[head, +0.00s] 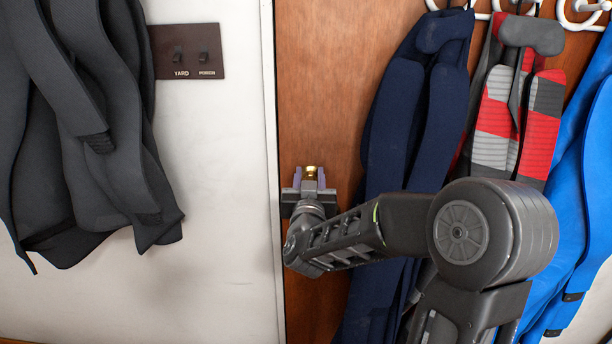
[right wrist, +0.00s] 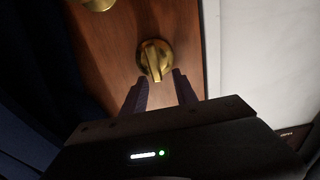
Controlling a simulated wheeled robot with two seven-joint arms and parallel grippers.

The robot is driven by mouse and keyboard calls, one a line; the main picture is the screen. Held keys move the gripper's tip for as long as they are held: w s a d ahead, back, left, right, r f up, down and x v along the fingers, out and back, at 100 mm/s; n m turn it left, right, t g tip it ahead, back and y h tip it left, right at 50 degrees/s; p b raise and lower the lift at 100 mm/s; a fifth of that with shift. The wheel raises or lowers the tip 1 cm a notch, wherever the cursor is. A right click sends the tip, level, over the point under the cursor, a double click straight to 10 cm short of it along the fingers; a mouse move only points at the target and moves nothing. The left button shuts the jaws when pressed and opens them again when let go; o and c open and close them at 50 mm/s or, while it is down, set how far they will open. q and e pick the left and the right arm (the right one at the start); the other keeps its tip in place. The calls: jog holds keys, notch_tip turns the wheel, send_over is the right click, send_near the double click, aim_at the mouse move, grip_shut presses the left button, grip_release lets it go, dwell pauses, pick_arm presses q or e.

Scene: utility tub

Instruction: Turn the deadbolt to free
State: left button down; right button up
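The brass deadbolt (head: 311,171) is on the wooden door near its left edge, mostly covered by my right gripper in the head view. In the right wrist view the deadbolt's thumb turn (right wrist: 154,58) stands out from a round plate, nearly upright in the picture with a slight tilt. My right gripper (right wrist: 159,75) is open, its two fingers pointing at the deadbolt, one on each side of the thumb turn's lower end. Nothing is gripped; I cannot tell whether a fingertip touches it. In the head view the right gripper (head: 309,178) is at the deadbolt. My left gripper is not visible.
A second brass knob (right wrist: 97,4) is cut off at the wrist view's top. A navy coat (head: 415,110), a red-grey coat (head: 515,120) and a blue coat (head: 585,180) hang at the right. Dark coats (head: 85,120) and a switch plate (head: 188,51) are on the left wall.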

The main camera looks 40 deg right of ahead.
jog(key=shift+d, duration=0.1)
jog(key=shift+c, duration=0.5)
grip_shut()
